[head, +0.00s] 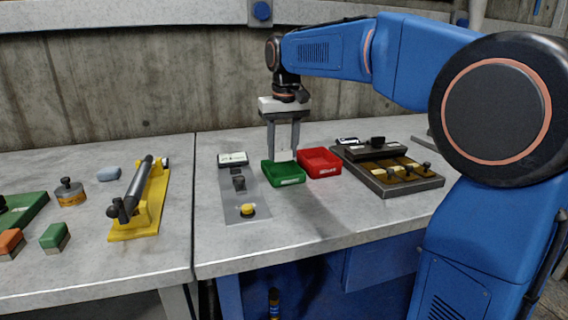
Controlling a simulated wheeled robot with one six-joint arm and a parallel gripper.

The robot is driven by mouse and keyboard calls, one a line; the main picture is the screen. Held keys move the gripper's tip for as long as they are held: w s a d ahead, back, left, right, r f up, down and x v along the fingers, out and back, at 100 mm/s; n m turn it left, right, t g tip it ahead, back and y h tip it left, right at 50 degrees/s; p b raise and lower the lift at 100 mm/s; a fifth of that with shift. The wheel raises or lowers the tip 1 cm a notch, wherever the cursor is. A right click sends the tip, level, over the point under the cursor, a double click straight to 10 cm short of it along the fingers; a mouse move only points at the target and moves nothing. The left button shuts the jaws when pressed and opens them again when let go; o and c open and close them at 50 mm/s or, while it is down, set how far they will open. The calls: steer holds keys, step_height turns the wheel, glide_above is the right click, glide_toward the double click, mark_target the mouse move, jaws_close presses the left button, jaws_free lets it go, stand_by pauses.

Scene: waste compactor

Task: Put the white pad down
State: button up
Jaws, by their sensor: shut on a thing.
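My gripper (283,154) points straight down over the green tray (284,180) in the middle of the bench. It is shut on the white pad (284,156), a small pale piece between the fingertips. The fingers cover part of the pad. The pad is at the back part of the green tray; I cannot tell whether it touches the tray. The red tray (320,162) stands just to the right of the green one.
A grey panel (240,208) with a yellow button (248,210) lies left of the trays. A dark fixture (394,181) with several knobs stands at right. A yellow stand (140,212) holds a dark cylinder (137,186). The bench front between panel and fixture is clear.

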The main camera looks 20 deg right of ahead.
mark_target(283, 160)
steer(key=shift+f, duration=2.1)
steer(key=shift+f, duration=0.1)
steer(key=o, duration=0.9)
steer(key=r, duration=0.4)
steer(key=s+r, duration=0.1)
steer(key=r, duration=0.7)
steer(key=shift+s, duration=0.2)
steer(key=shift+s, duration=0.15)
